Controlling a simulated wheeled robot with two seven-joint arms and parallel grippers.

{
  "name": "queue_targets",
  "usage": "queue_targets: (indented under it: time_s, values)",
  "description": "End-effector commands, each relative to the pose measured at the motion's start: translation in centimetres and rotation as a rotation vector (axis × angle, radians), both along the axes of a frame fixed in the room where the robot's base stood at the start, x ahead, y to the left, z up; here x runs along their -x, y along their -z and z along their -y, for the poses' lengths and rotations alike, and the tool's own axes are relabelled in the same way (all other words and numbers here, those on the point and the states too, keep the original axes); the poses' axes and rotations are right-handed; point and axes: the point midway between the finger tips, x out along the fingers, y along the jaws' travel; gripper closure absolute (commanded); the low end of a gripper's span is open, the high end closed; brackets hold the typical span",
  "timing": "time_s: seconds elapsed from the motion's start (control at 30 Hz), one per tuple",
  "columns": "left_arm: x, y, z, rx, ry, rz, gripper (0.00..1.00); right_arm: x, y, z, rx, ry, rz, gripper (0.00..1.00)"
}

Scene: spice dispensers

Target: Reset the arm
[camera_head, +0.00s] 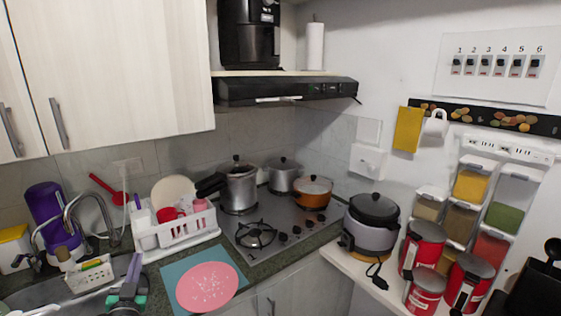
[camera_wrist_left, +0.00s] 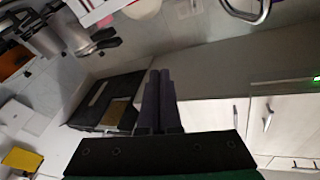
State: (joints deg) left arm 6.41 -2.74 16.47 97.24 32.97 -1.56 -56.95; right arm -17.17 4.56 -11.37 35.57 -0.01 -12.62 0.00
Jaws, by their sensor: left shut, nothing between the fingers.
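My left gripper (camera_head: 134,265) shows at the bottom left of the head view, in front of the sink and counter. Its purple fingers point up and away. In the left wrist view its two fingers (camera_wrist_left: 160,98) lie side by side, shut, with nothing between them. The wrist view is tilted, with the kitchen turned on its side. My right gripper is not in view.
A white dish rack (camera_head: 174,232) and a pink round board (camera_head: 207,287) lie right of my left gripper. The stove (camera_head: 283,230) holds several pots. Red canisters (camera_head: 421,247) and spice dispensers (camera_head: 472,186) stand at the right. A faucet (camera_head: 82,200) is at the left.

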Motion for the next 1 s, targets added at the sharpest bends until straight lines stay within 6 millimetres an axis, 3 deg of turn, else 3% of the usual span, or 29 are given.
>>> queue_targets:
  time_s: [0.17, 0.27, 0.5, 0.7, 0.9, 0.97, 1.0]
  values:
    - [1.3, 3.1, 4.8, 0.030, 0.193, -0.200, 1.00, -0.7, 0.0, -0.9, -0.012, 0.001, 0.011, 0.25]
    - [3.2, 5.7, 7.8, 0.065, 0.291, -0.364, 1.00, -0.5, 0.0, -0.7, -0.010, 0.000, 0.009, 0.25]
    - [11.5, 12.0, 13.2, 0.185, 0.387, -0.820, 1.00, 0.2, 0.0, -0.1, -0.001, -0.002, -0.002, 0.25]
    - [19.4, 14.7, 14.8, 0.277, 0.323, -1.129, 1.00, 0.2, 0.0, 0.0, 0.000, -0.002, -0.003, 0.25]
    - [26.4, 15.4, 15.1, 0.355, 0.199, -1.357, 1.00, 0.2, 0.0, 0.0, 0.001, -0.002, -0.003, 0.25]
    - [28.4, 15.3, 15.0, 0.375, 0.155, -1.416, 1.00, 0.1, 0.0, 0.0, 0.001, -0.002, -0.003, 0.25]
    - [28.4, 16.8, 15.0, 0.381, 0.144, -1.432, 1.00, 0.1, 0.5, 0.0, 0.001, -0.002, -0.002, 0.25]
